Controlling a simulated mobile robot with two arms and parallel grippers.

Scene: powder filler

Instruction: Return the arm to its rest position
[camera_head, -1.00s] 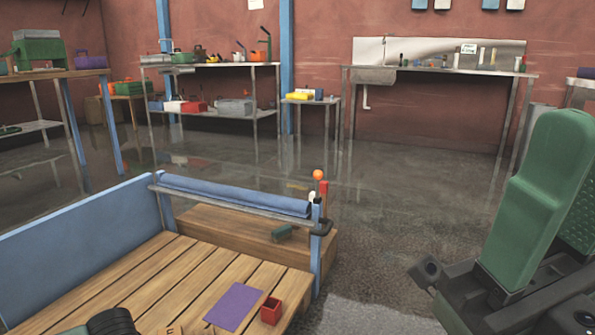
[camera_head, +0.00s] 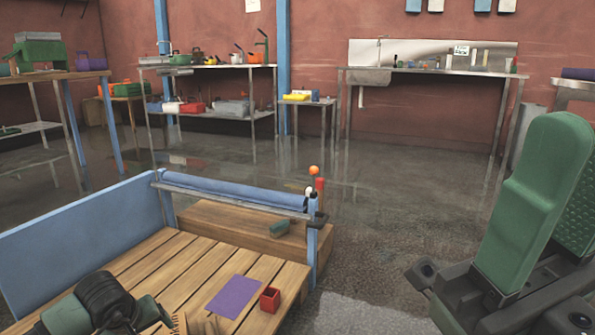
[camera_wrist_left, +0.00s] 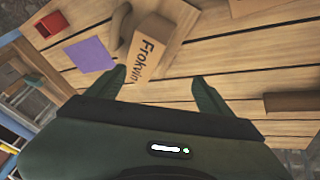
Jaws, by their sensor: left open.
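My left arm (camera_head: 105,298) comes into the head view at the bottom left, over the slatted wooden bench. In the left wrist view my left gripper (camera_wrist_left: 159,74) has its two dark green fingers spread wide with nothing between them touching both. A cardboard box marked "Frokvin" (camera_wrist_left: 152,55) lies on the planks beyond the fingers. I cannot tell the exact gap between fingers and box. My right arm, green and black (camera_head: 535,205), stands folded at the right of the head view. Its gripper is out of sight.
A purple sheet (camera_head: 233,296) and a small red open box (camera_head: 270,300) sit on the bench top (camera_head: 185,262). A blue roll (camera_head: 235,193) spans the bench's far edge. An orange ball (camera_head: 314,170) tops its post. Open floor (camera_head: 400,200) lies beyond.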

